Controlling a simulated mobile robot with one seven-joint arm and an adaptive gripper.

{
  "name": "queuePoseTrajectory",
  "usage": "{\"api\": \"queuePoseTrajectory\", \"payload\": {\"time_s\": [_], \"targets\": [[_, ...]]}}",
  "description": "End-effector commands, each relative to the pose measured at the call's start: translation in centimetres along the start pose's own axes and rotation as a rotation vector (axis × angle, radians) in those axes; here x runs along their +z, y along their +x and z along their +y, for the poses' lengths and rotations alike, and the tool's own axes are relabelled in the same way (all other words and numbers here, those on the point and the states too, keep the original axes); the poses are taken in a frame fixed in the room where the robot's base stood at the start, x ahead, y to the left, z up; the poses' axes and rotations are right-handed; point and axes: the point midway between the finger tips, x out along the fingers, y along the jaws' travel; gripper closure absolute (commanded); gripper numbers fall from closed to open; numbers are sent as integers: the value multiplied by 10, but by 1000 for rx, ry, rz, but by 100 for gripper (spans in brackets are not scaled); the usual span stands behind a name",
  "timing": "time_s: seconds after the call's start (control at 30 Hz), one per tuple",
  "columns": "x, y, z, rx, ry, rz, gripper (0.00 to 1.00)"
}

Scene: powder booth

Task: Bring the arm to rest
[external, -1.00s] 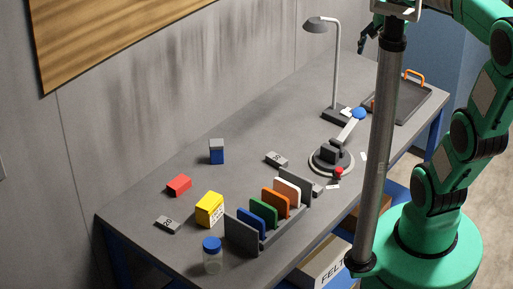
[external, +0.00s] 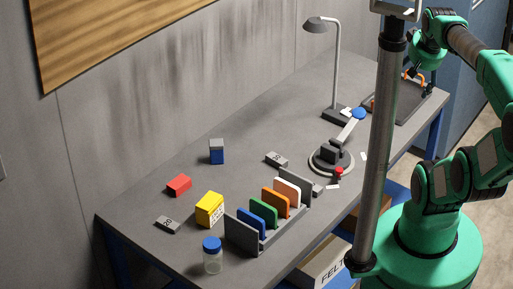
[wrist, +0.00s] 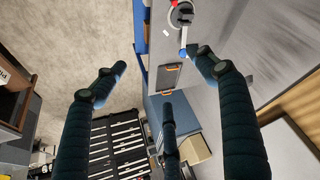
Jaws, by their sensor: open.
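My gripper (external: 418,82) is at the upper right in the external view, hanging from my bent arm in front of the dark tray (external: 401,107) with orange handles. In the wrist view my gripper (wrist: 160,88) shows dark fingers spread wide, with nothing between them. The tray (wrist: 171,77) looks small and far off there, so the fingers are well apart from it. A post hides part of the bench and the tray's left side in the external view.
The grey bench (external: 150,208) holds a lamp (external: 334,70), a round fixture with a blue-ended lever (external: 331,158), a rack of coloured plates (external: 242,234), several small blocks and a blue-lidded jar (external: 212,256). Boxes sit beneath. Bare floor (wrist: 80,40) shows beside the bench.

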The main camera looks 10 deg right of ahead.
Motion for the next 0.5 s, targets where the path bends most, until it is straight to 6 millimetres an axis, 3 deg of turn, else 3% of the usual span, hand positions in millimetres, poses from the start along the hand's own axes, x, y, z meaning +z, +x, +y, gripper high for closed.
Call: {"api": "queuePoseTrajectory", "payload": {"time_s": [0.27,0.5], "targets": [[3,7,0,0,0,0,28],[18,34,0,0,0,0,28]]}}
